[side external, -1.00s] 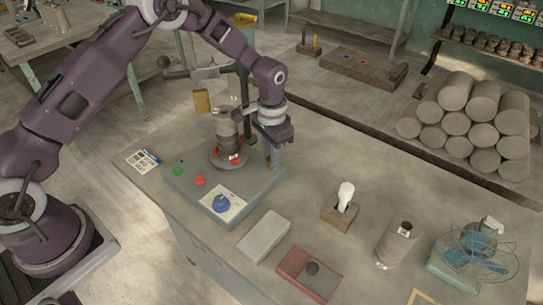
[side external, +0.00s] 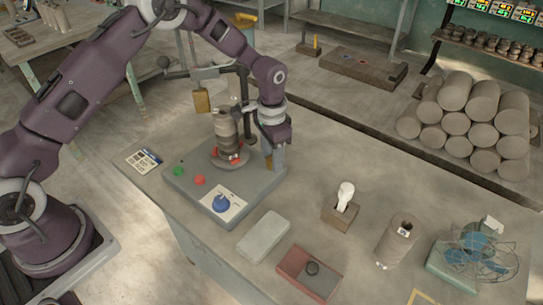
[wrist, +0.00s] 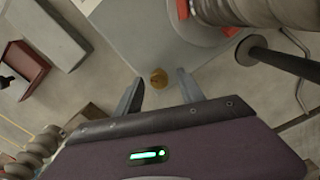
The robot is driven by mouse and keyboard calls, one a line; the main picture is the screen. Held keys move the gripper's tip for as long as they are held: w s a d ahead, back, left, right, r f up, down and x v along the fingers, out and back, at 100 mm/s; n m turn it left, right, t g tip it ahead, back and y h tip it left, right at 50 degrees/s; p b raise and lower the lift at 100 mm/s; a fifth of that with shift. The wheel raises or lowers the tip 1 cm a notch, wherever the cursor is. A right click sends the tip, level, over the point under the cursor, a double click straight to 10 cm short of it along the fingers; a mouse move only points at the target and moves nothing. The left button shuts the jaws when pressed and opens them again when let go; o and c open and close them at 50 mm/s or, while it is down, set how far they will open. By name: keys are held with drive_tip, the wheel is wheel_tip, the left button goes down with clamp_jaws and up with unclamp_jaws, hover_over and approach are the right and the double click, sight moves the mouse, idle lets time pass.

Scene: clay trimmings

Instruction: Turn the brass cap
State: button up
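The brass cap (wrist: 159,78) is a small round brass-coloured piece on the edge of the grey machine base (wrist: 140,30) in the wrist view. My gripper (wrist: 158,88) is open, with one finger on either side of the cap and visible gaps to both. In the side view my gripper (side external: 274,158) points down at the right rear edge of the machine base (side external: 190,190). The cap is mostly hidden there behind the fingers; a small brass-coloured patch shows beside them. Whether the fingertips are level with the cap is hard to tell.
A clay column (side external: 226,128) stands on the turntable with red pieces, close left of my gripper. A grey block (side external: 263,236), a red box (side external: 308,272) and a fan (side external: 480,250) stand toward the front right.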

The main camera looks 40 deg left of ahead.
sight(271, 159)
wheel_tip(271, 159, up, 7)
drive_tip(key=shift+s+r, duration=0.1)
drive_tip(key=shift+r, duration=0.1)
drive_tip(key=s+a+r+n+t, duration=0.1)
drive_tip(key=s+r, duration=0.4)
drive_tip(key=r, duration=0.4)
drive_tip(key=s+a+r+n+t, duration=0.1)
drive_tip(key=s+a+r, duration=0.1)
drive_tip(key=s+r, duration=0.5)
drive_tip(key=s+a+r+n+t, duration=0.1)
drive_tip(key=s+r, duration=0.1)
drive_tip(key=s, duration=0.8)
drive_tip(key=s+r+n+t, duration=0.1)
drive_tip(key=s+r+t, duration=0.1)
drive_tip(key=s, duration=0.8)
drive_tip(key=shift+a+n+t, duration=0.3)
drive_tip(key=shift+a+n, duration=0.05)
drive_tip(key=shift+n, duration=0.05)
drive_tip(key=shift+w+r, duration=0.1)
